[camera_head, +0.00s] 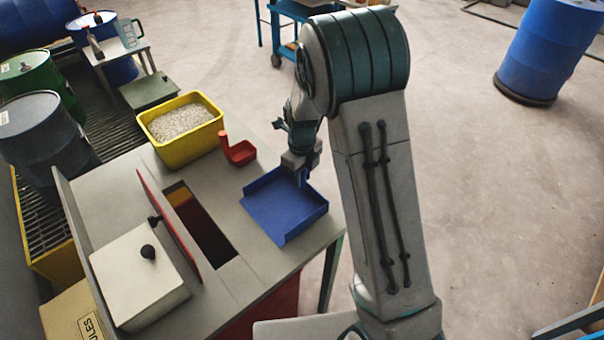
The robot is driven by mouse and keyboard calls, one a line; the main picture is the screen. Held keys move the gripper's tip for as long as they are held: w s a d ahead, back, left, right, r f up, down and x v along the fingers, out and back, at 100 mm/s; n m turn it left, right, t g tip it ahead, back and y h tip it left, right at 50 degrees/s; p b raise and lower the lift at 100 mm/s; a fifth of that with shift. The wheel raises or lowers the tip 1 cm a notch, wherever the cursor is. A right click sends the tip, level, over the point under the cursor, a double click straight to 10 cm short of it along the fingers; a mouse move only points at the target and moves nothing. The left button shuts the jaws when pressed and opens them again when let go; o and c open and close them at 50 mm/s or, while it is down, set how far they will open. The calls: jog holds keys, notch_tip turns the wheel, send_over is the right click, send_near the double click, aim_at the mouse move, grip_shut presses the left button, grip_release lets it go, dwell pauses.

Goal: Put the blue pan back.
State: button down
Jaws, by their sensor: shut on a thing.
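The blue pan (282,207) is a shallow square tray on the right part of the grey tabletop (262,255). It looks level, and I cannot tell whether it rests on the table or is held just above it. My gripper (303,178) points down at the pan's far right edge and is shut on it. The fingertips are small and partly hidden by the gripper body. Left of the pan, a dark rectangular opening (205,228) is set in the table, with an upright red panel (168,218) along its left side.
A yellow bin (190,153) of pale granules and a red scoop (238,151) stand behind the pan. A white box lid with a black knob (135,275) is at front left. Drums (40,130) stand at far left. Open floor lies to the right.

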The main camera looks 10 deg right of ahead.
jog(key=shift+f, duration=0.2)
jog(key=c, duration=1.1)
grip_release()
jog(key=shift+c, duration=0.2)
jog(key=shift+r, duration=0.15)
